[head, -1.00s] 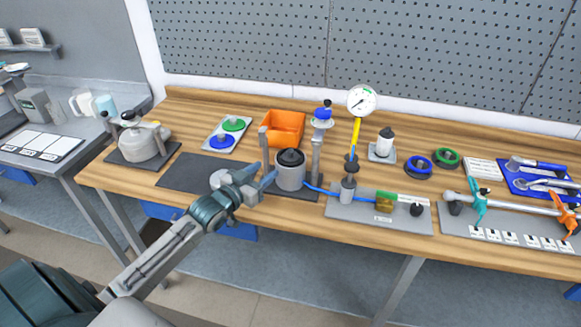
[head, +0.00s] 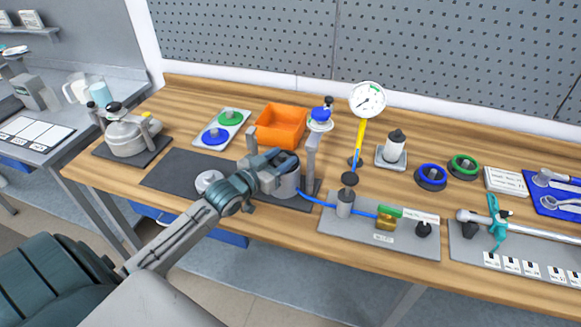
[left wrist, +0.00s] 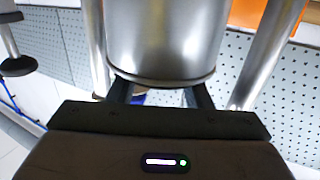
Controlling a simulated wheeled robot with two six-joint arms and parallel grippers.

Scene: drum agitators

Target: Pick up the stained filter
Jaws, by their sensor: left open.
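My left gripper (head: 278,164) is open at the top of a grey metal canister (head: 286,187), which stands on a dark base between posts. In the left wrist view the shiny canister wall (left wrist: 165,40) fills the space ahead of the two dark fingers (left wrist: 160,95), with nothing visibly held. I cannot make out the stained filter for certain; the canister's top is largely covered by my gripper. A grey round lid-like part (head: 208,180) lies on the dark mat (head: 172,173) to the left of the canister. My right gripper is not in view.
An orange bin (head: 281,127) stands behind the canister. A tray (head: 222,130) with green and blue discs is to its left. A gauge (head: 367,99) on a yellow stem and a blue-topped post (head: 320,115) rise nearby. A blue hose (head: 318,202) runs right.

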